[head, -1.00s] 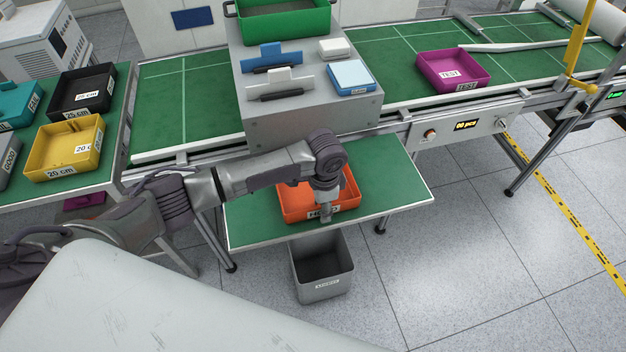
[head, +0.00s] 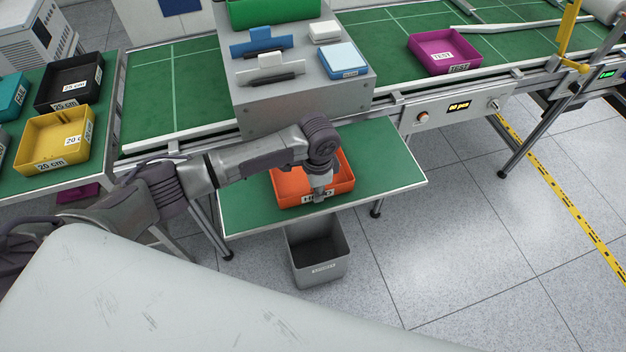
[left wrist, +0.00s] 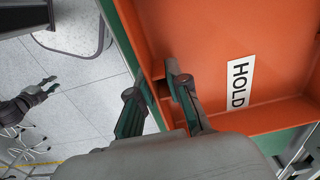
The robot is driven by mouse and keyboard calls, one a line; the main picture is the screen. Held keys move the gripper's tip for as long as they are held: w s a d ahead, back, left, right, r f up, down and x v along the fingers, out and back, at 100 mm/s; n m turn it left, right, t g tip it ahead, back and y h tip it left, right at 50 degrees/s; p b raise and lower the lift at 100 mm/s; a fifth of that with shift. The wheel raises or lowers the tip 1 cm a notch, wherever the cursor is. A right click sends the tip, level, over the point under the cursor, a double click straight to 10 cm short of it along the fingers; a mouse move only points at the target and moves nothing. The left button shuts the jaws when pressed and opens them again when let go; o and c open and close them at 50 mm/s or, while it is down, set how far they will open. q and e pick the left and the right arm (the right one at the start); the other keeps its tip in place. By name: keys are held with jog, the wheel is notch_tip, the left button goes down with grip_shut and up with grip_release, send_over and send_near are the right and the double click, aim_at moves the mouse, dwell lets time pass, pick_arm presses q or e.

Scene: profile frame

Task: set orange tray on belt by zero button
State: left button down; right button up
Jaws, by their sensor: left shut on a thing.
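The orange tray (head: 341,172) lies on the green side table (head: 385,165) in front of the belt. Its white label reads HOLD in the left wrist view, where the tray (left wrist: 225,30) fills the right side. My left gripper (head: 318,196) is shut on the tray's front wall; in the left wrist view its fingers (left wrist: 163,100) sit either side of that wall. The green belt (head: 395,45) runs behind. On its front rail are an orange button (head: 423,118), a lit counter and a knob (head: 493,105); no "zero" marking is readable. My right gripper (left wrist: 50,84) looks open and empty, over the floor.
A grey stand (head: 305,105) with small items blocks the belt behind the tray. A magenta TEST tray (head: 446,52) sits on the belt, with free belt left of it. A grey bin (head: 318,255) stands below the side table. Yellow (head: 55,140) and black trays are at left.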

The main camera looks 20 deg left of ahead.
pick_arm(q)
jog(key=r, duration=0.1)
jog(key=r+b, duration=0.1)
jog(key=r, duration=0.2)
jog(key=shift+w+d+r, duration=0.1)
jog(key=shift+w+d, duration=0.05)
jog(key=shift+d, duration=0.1)
jog(key=w+d+r+b, duration=0.3)
jog(key=d+r, duration=0.3)
jog(key=d, duration=0.4)
jog(key=s+a+r+n, duration=0.3)
jog(key=s+a+n, duration=0.2)
jog(key=s+a, duration=0.2)
jog(key=s+a+r+n, duration=0.3)
jog(key=s+a+n, duration=0.3)
jog(key=s+a, duration=0.2)
jog(key=shift+a+r+b, duration=0.2)
jog(key=shift+a+b, duration=0.1)
jog(key=shift+a, duration=0.75)
